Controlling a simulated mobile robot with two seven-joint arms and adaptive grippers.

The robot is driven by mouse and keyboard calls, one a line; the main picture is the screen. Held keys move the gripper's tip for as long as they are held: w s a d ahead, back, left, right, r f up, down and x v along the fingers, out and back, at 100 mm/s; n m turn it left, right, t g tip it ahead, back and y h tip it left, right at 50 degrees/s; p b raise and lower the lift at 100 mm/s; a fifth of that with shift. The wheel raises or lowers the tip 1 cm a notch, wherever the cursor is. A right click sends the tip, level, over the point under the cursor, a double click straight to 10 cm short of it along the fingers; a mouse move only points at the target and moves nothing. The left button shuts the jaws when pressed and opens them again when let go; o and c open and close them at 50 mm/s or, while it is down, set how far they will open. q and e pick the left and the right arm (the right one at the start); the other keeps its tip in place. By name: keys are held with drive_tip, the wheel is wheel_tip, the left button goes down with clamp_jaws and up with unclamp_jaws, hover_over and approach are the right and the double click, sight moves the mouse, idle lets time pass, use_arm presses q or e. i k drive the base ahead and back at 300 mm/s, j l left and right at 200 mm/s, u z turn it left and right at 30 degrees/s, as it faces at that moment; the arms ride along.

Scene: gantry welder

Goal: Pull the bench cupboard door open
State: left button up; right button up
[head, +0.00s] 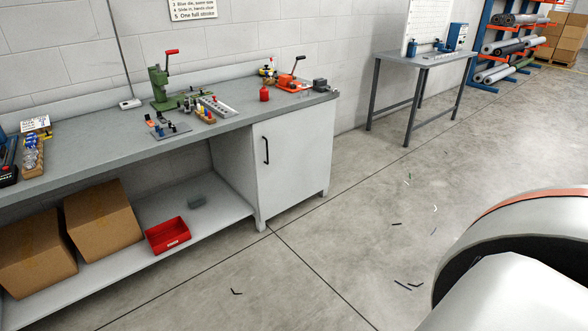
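The bench cupboard door (292,165) is a pale grey panel under the right end of the workbench (110,152). It looks shut, flush with its frame. A black vertical bar handle (266,150) sits near the door's upper left edge. Nothing touches the handle or the door. Neither of my grippers shows in the head view. A large white and dark rounded part of my own body fills the lower right corner and hides the floor there.
Open shelf space left of the cupboard holds two cardboard boxes (103,218) and a red bin (168,235). A green press (163,88) and small tools stand on the bench top. A grey table (425,57) stands back right. Floor before the door is clear, with scattered dark scraps (402,285).

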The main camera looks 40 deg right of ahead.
sight(292, 151)
drive_tip(key=i+l+z, duration=0.2)
drive_tip(key=i+l, duration=0.5)
drive_tip(key=l, duration=0.15)
drive_tip(key=i+l+z, duration=0.15)
drive_tip(key=i+l, duration=0.55)
drive_tip(key=i+l+z, duration=0.2)
drive_tip(key=i+l, duration=0.45)
drive_tip(key=i, duration=0.15)
